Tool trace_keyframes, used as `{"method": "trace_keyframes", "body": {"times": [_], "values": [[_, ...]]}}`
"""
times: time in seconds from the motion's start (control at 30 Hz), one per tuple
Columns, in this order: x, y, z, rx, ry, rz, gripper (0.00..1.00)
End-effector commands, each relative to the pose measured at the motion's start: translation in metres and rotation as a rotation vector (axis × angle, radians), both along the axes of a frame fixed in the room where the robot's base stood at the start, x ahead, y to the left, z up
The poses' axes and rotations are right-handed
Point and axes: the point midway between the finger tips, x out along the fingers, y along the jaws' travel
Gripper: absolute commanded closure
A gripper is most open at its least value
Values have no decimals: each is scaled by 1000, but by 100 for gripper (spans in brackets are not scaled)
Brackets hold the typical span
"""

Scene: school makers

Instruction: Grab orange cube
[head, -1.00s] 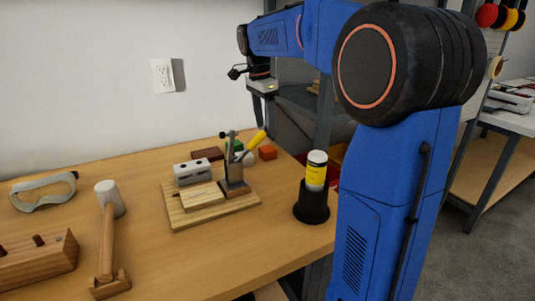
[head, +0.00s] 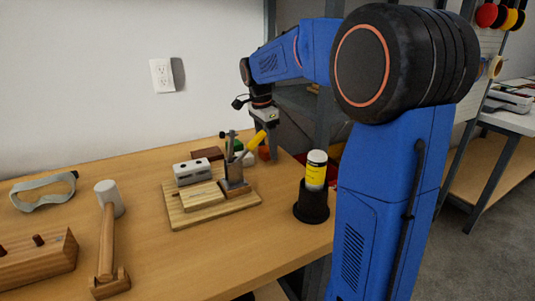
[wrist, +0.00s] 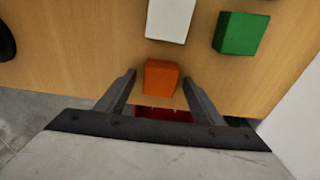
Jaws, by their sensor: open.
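The orange cube (wrist: 161,78) lies on the wooden table near its edge in the wrist view. My gripper (wrist: 160,82) is open, with one finger to the left of the cube and one to the right, a visible gap on each side. In the head view my gripper (head: 267,140) is low over the back right of the table, and a small part of the orange cube (head: 264,154) shows beneath it, mostly hidden.
A green block (wrist: 240,33) and a white block (wrist: 170,18) lie near the cube. A wooden board (head: 200,210) with tools stands left of my gripper. A black cup holding a yellow bottle (head: 316,172) is nearer the front. A mallet (head: 107,232) lies at left.

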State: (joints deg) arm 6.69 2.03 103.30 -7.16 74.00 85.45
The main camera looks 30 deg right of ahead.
Motion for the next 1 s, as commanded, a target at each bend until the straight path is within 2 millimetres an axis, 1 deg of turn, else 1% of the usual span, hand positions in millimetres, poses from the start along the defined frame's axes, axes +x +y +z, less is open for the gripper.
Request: {"method": "trace_keyframes", "body": {"times": [0.07, 0.17, 0.2, 0.27, 0.53, 0.67, 0.77, 1.0], "values": [[0, 0, 0, 0, 0, 0, 39], [0, 0, 0, 0, 0, 0, 60], [0, 0, 0, 0, 0, 0, 70], [0, 0, 0, 0, 0, 0, 83], [0, 0, 1, 0, 0, 0, 84], [0, 0, 10, 0, -2, -1, 84], [1, 0, 24, 0, -3, -1, 84], [1, 0, 68, 0, -2, 0, 84]]}}
